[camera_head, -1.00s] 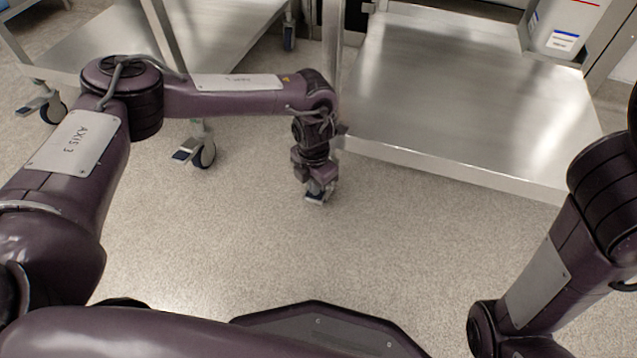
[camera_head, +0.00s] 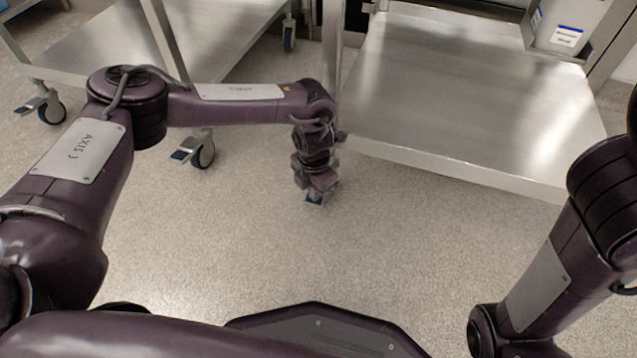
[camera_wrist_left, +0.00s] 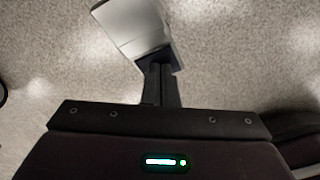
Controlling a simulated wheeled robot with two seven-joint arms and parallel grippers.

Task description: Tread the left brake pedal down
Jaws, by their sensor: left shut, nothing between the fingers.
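The left brake pedal (camera_head: 315,199) is a small plate at the front left corner of the right-hand steel cart, low near the floor. In the left wrist view the pedal (camera_wrist_left: 132,22) shows as a pale grey plate with a dark edge. My left gripper (camera_head: 317,190) points down over it, and its wrist and hand hide the caster and most of the pedal. In the left wrist view the fingers (camera_wrist_left: 161,70) are shut together, with their tips at the pedal's dark edge. I cannot tell whether they press on it. My right gripper is out of view.
The right-hand cart's lower shelf (camera_head: 465,95) lies just right of my left wrist. Another cart (camera_head: 215,40) stands at the left, with a caster and blue pedal (camera_head: 192,150). A white container (camera_head: 567,30) sits at the back right. The floor in front is clear.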

